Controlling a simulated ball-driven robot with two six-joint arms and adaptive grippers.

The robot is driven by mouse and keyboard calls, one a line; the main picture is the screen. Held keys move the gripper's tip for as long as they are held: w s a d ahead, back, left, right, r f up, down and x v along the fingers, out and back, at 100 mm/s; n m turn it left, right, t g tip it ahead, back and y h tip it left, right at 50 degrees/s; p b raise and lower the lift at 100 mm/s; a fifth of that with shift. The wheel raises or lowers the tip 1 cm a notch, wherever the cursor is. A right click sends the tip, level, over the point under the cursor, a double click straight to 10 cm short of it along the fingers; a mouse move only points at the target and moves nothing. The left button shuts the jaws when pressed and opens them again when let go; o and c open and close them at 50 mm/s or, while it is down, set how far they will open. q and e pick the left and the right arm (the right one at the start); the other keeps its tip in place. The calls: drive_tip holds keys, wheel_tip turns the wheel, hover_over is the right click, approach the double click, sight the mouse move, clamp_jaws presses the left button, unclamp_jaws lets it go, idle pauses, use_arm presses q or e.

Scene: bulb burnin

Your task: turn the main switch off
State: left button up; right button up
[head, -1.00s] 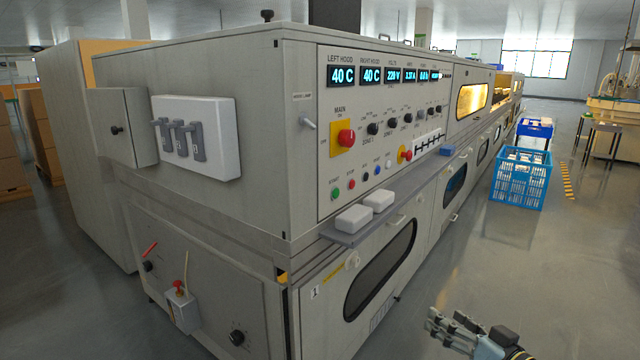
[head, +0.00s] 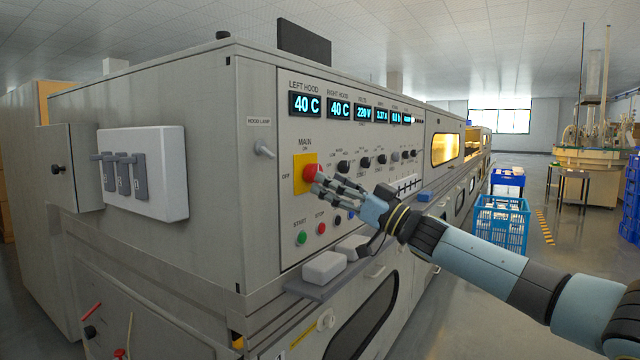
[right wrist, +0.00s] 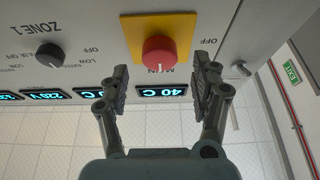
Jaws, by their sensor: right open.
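The main switch (head: 311,172) is a red knob on a yellow square plate (head: 299,181) on the grey control panel, with labels MAIN, ON and OFF around it. In the right wrist view the red knob (right wrist: 158,51) sits ahead, centred between the fingers and just beyond the tips. My right gripper (head: 318,186) is at the knob's lower right in the head view; it also shows in the right wrist view (right wrist: 163,76), open with a finger on each side and nothing between them. Whether a finger touches the knob I cannot tell. My left gripper is not in view.
Smaller black knobs (head: 343,167) line the panel right of the main switch. Start and stop buttons (head: 301,238) sit below. A hood lamp switch (head: 264,150) is at upper left. A ledge (head: 322,284) with white blocks juts out below the panel. Blue crates (head: 500,222) stand behind right.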

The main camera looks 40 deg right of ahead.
sight(313, 174)
drive_tip(key=x, duration=0.3)
drive_tip(key=shift+w+r, duration=0.1)
drive_tip(key=shift+w, duration=0.1)
drive_tip(key=c, duration=1.2)
